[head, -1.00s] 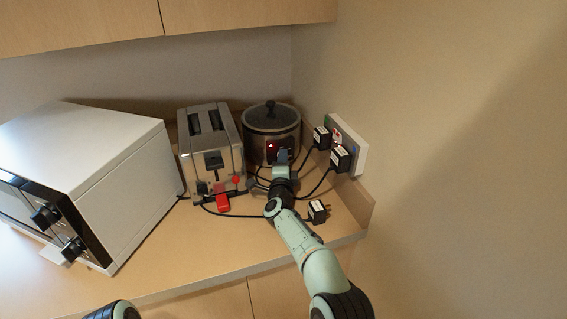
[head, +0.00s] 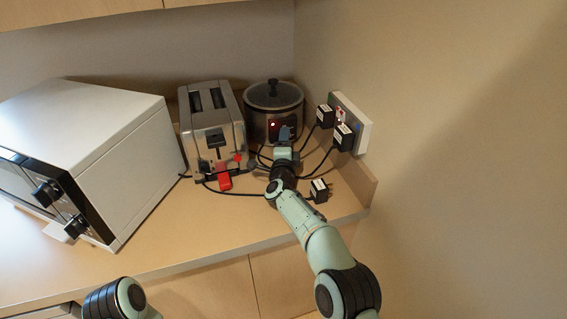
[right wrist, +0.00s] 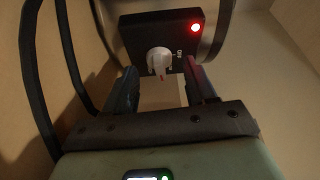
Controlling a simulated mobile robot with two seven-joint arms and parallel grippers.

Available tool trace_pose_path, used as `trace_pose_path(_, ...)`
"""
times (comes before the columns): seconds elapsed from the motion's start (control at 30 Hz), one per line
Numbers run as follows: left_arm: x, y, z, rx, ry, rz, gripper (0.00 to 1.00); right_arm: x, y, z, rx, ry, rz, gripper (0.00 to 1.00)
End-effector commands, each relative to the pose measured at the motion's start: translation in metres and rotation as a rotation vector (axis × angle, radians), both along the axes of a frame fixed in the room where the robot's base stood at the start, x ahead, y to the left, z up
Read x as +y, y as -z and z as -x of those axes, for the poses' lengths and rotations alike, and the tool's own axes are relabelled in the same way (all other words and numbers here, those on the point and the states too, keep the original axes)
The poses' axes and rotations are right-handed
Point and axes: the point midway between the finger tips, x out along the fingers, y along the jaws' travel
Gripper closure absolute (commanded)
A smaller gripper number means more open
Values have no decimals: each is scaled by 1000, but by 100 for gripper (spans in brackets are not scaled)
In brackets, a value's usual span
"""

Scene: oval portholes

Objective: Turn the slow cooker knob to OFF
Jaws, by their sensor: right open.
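The slow cooker (head: 262,98) stands in the back corner of the counter, with a dark lid and a lit red light on its front. In the right wrist view its black control panel (right wrist: 133,38) carries a white knob (right wrist: 158,60) with a red mark at its lower edge, and the red light at upper right. Contact with the knob cannot be told. My left gripper is out of view.
A white oven (head: 95,135) fills the left. Black plugs (head: 344,137) sit in a wall socket (head: 362,128) at right, and a loose plug (head: 319,190) lies beside my right arm.

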Motion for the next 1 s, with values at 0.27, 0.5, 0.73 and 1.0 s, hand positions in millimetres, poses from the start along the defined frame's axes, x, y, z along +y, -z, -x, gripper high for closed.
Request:
trace_pose_path(0.27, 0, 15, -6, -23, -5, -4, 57, 3, 3, 35, 0, -3, -2, 44)
trace_pose_path(0.5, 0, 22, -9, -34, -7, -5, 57, 7, 3, 73, 0, -5, -3, 44)
trace_pose_path(0.73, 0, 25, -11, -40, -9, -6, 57, 10, 4, 107, -1, -5, -2, 44)
trace_pose_path(1.0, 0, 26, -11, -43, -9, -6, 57, 10, 5, 123, -2, -3, -2, 44)
